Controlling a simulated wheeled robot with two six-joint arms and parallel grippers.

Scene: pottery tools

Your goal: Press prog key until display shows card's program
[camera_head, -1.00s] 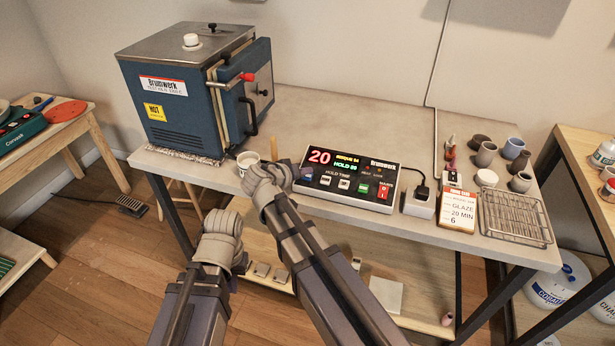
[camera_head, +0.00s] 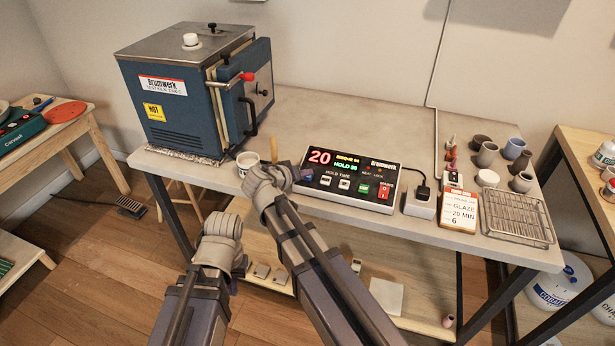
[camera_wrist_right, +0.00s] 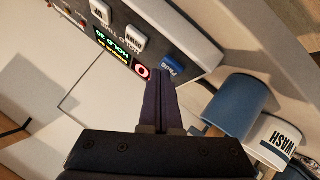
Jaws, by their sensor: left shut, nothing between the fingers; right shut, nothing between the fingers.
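The kiln controller (camera_head: 352,199) lies on the table, its lit display showing a red 20, a yellow line that looks like BISQUE 04 and a green HOLD line. The program card (camera_head: 460,210) reads GLAZE, 20 MIN, 6. The blue PROG key (camera_wrist_right: 172,66) is at the controller's corner in the right wrist view. My right gripper (camera_wrist_right: 159,74) is shut and empty, its tips beside that key; I cannot tell whether they touch it. In the head view it is at the controller's left end. My left gripper (camera_head: 238,268) is shut and empty, low before the table edge.
A blue kiln (camera_head: 190,90) stands at the table's left. A white cup (camera_head: 247,160) is just left of the controller, close to my right gripper. A plug block (camera_head: 420,203), wire rack (camera_head: 516,217) and several small pots are to the right. The table behind the controller is clear.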

